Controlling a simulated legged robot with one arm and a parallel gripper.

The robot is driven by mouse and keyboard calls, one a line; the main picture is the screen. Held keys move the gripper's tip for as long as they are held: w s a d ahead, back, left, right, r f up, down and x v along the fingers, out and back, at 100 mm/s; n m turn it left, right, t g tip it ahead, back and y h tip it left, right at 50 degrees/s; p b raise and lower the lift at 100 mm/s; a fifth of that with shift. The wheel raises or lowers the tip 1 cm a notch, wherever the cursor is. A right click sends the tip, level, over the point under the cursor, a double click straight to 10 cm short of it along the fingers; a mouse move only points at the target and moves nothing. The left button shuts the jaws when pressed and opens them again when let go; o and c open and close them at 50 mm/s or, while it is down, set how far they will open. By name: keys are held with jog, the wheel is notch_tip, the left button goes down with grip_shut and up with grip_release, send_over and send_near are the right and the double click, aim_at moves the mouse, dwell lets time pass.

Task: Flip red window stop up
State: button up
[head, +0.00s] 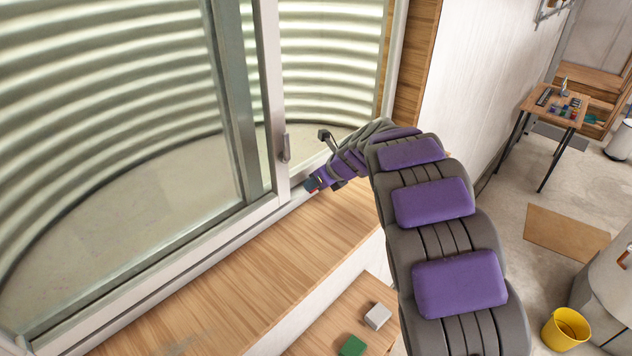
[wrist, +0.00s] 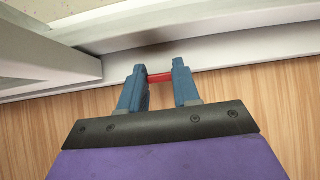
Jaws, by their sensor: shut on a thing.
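The red window stop (wrist: 160,77) shows in the wrist view as a small red bar at the white window track. It spans the gap between the two blue fingers of my gripper (wrist: 159,72). My gripper is shut on it, with a finger at each end of the bar. In the head view my gripper (head: 312,185) is at the bottom of the sliding window, just right of the frame's lower corner. The stop is too small there to make out clearly, and I cannot tell its exact tilt.
The sliding window (head: 215,230) has a grey-white frame and a handle (head: 285,147) just above my gripper. A wooden ledge (head: 245,285) runs below the track. A green block (head: 352,346) and a grey block (head: 377,316) lie on a lower wooden step. A yellow bucket (head: 552,335) stands at right.

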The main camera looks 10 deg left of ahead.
jog(key=o, duration=1.1)
jog(key=shift+w, duration=0.1)
jog(key=shift+c, duration=0.2)
jog(key=b+v, duration=0.2)
jog(key=v, duration=1.5)
jog(key=shift+d, duration=0.2)
jog(key=s+d+f+n+g+h+b, duration=0.2)
jog(key=s+d+f+n+b, duration=0.2)
jog(key=s+f+n+b, duration=0.4)
jog(key=s+d+f+n+g+h+b, duration=0.2)
jog(key=s+d+f+n+b, duration=0.2)
jog(key=s+f+n+b, duration=0.5)
jog(key=s+d+f+n+g+h+b, duration=0.2)
jog(key=s+f+n+b, duration=0.6)
jog(key=s+f, duration=1.3)
jog(key=s+d, duration=0.2)
jog(key=s, duration=0.4)
jog(key=shift+s+f+n+g+b, duration=0.25)
jog(key=shift+s+n+g+b, duration=0.05)
jog(key=shift+s+g, duration=0.1)
